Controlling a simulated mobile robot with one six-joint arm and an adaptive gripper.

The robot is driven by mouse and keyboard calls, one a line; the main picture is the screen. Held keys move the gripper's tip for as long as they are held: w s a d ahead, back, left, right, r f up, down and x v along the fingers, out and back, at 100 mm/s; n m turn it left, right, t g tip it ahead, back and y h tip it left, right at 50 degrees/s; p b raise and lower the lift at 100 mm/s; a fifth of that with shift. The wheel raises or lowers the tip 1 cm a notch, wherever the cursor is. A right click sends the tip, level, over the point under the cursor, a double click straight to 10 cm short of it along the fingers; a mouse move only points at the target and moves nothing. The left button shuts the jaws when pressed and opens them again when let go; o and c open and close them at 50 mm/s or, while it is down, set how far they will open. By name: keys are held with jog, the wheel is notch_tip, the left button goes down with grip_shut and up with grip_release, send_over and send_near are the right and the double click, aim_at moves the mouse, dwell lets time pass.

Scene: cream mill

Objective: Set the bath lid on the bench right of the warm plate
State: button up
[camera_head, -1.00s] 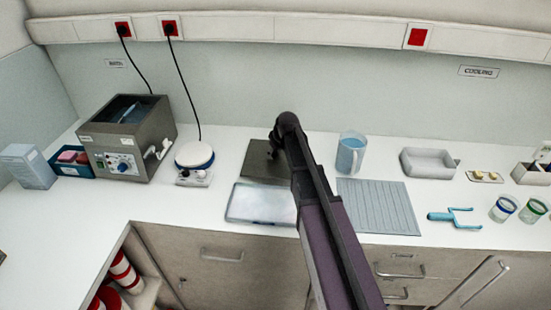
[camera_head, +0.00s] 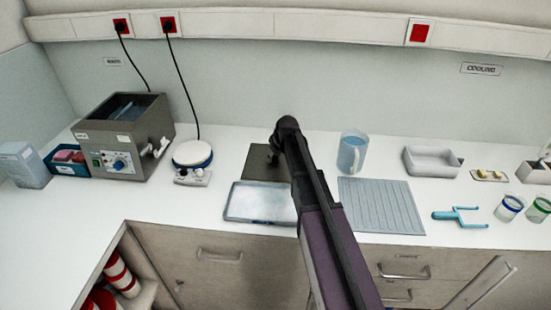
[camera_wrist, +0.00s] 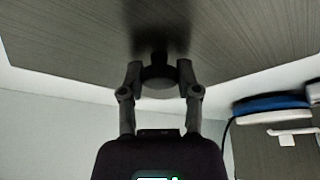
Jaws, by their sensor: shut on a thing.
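The bath lid (camera_head: 257,163) is a flat dark grey plate with a dark knob (camera_wrist: 158,58). In the head view it lies level at bench height, right of the warm plate (camera_head: 192,154), with a gap between them. I cannot tell whether it touches the bench. My gripper (camera_wrist: 160,72) is shut on the knob, one finger on each side. In the head view my arm hides most of my gripper and the lid's right part. The warm plate has a white top and blue rim; it also shows in the wrist view (camera_wrist: 270,104).
The grey bath (camera_head: 125,137) stands open left of the warm plate. A pale shallow tray (camera_head: 260,203) lies just in front of the lid. A blue jug (camera_head: 352,153) and a ribbed mat (camera_head: 380,205) are to the right. The bench's front left is clear.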

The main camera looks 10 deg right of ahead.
jog(key=shift+f, duration=0.15)
jog(key=o, duration=1.1)
jog(key=shift+c, duration=0.2)
jog(key=p+v, duration=1.1)
jog(key=v, duration=0.1)
jog(key=shift+r, duration=0.2)
dwell(0.4)
jog(key=s+a+m+g+h, duration=0.1)
jog(key=s+m+g, duration=0.1)
jog(key=s, duration=1)
jog(key=s+a+f+m+g+h, duration=0.1)
jog(key=s+m+g, duration=0.1)
jog(key=s, duration=1)
jog(key=shift+s+a+f+m, duration=0.25)
jog(key=shift+a+m, duration=0.15)
jog(key=shift+m, duration=0.3)
